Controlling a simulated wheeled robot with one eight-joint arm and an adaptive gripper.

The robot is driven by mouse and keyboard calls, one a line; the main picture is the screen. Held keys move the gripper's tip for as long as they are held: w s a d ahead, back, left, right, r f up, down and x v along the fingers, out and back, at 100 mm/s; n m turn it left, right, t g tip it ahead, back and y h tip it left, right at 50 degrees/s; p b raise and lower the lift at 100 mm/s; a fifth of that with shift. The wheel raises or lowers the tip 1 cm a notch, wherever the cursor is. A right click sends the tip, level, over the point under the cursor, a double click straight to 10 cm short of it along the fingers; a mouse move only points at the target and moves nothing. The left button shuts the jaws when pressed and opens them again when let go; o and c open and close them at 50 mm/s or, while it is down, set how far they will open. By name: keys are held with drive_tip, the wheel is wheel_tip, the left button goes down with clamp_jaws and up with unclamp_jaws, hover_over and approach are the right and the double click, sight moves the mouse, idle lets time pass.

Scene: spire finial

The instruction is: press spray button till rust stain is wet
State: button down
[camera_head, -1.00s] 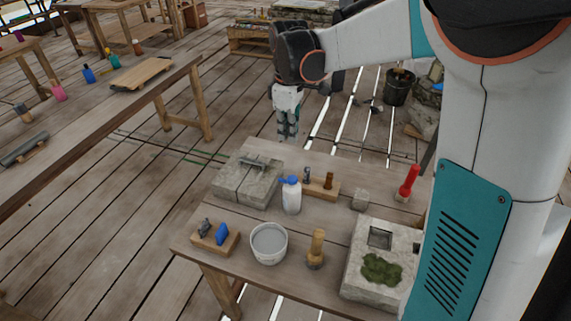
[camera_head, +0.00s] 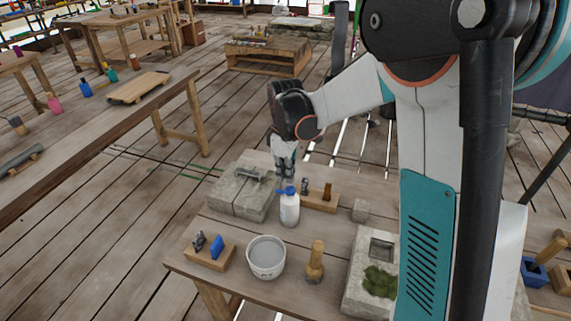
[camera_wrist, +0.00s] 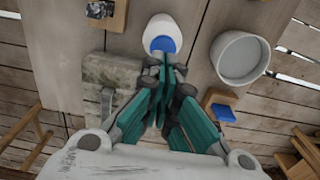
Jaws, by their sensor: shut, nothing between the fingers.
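The white spray bottle (camera_head: 290,210) with a blue head stands upright on the workbench. In the wrist view its white body (camera_wrist: 158,27) and blue head (camera_wrist: 164,44) lie just beyond my fingertips. My gripper (camera_head: 284,178) is shut and empty, pointing down just behind and above the blue head; I cannot tell if it touches. In the wrist view the closed fingers (camera_wrist: 165,62) overlap the edge of the blue part. A grey stone block (camera_head: 235,202) with a metal piece (camera_head: 252,175) on top lies left of the bottle. I cannot make out a rust stain.
A white bucket (camera_head: 266,258), a wooden-handled brush (camera_head: 315,262) and a wooden holder with a blue item (camera_head: 217,246) stand in front. Another wooden holder (camera_head: 318,201) is right of the bottle. A mossy stone block (camera_head: 358,285) is at the bench's right, partly behind my arm.

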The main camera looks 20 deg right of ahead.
drive_tip(key=shift+f, duration=1.25)
drive_tip(key=shift+f+b, duration=0.1)
drive_tip(key=shift+b, duration=0.25)
drive_tip(key=shift+f+b, duration=0.45)
drive_tip(key=shift+f, duration=0.4)
drive_tip(key=shift+r, duration=0.1)
wheel_tip(320, 180, up, 14)
drive_tip(key=p, duration=0.5)
